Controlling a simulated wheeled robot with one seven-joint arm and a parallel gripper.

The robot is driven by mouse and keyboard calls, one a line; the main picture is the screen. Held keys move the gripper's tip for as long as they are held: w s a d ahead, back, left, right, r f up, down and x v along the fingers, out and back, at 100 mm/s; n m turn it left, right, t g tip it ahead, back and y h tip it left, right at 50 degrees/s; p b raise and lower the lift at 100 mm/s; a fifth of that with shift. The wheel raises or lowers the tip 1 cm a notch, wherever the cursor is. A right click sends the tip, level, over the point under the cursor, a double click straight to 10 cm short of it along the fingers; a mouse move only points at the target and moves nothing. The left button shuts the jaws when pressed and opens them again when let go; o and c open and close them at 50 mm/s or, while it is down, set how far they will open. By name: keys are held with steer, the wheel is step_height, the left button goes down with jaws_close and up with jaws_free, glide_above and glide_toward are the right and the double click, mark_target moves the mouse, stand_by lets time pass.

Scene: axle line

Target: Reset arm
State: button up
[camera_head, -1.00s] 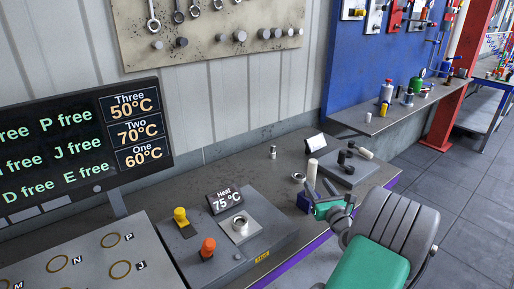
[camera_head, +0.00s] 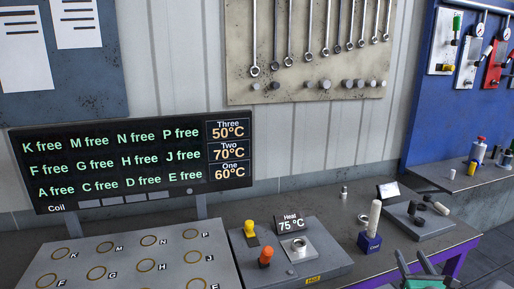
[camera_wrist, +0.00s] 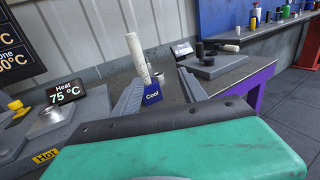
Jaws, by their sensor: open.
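My gripper (camera_head: 416,262) shows at the bottom right of the head view, its two grey fingers apart with nothing between them. In the wrist view my gripper (camera_wrist: 158,92) has its fingers spread, with the green body below. Beyond the fingertips stands a blue block marked Cool (camera_wrist: 152,95), with an upright white cylinder (camera_wrist: 137,55) in or on it. In the head view the white cylinder (camera_head: 374,217) and the blue block (camera_head: 369,243) stand to the left of my gripper, apart from it. Most of my arm is out of frame.
The heater box (camera_head: 320,262) with its 75 °C display (camera_head: 289,222) stands left of the blue block. A plate with marked rings (camera_head: 75,280) lies further left. A grey block (camera_head: 420,222) with dark parts is at right. Open floor (camera_head: 490,255) shows beyond the bench.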

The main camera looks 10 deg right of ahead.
steer(key=s+a+f+n+g+y, duration=0.35)
steer(key=a+f+n, duration=0.25)
steer(key=f+n, duration=0.4)
steer(key=s+a+f+n+g+y, duration=0.35)
steer(key=a+f+n, duration=0.25)
steer(key=f+n, duration=0.4)
steer(key=s+a+f+n+g+y, duration=0.1)
steer(key=s+a+n+g+y, duration=0.1)
steer(key=s+a+n+g, duration=0.35)
steer(key=s+a+n+g+y, duration=0.1)
steer(key=s+a+n+g, duration=0.15)
steer(key=s, duration=0.55)
steer(key=s+a+r+n+g+h, duration=0.1)
steer(key=a+r+n+g+h, duration=0.15)
steer(key=a+r, duration=0.35)
steer(key=w+a+r+n+t, duration=0.2)
steer(key=w+a+r+n, duration=0.3)
steer(key=a+r, duration=0.2)
steer(key=w+a+r+n+t+h, duration=0.1)
steer(key=w+a+r+n+t, duration=0.1)
steer(key=w+a+r+n, duration=0.2)
steer(key=w+a+r, duration=0.2)
steer(key=a+r, duration=0.1)
steer(key=a, duration=0.1)
steer(key=shift+a+r+n, duration=0.2)
steer(key=shift+a+n, duration=0.15)
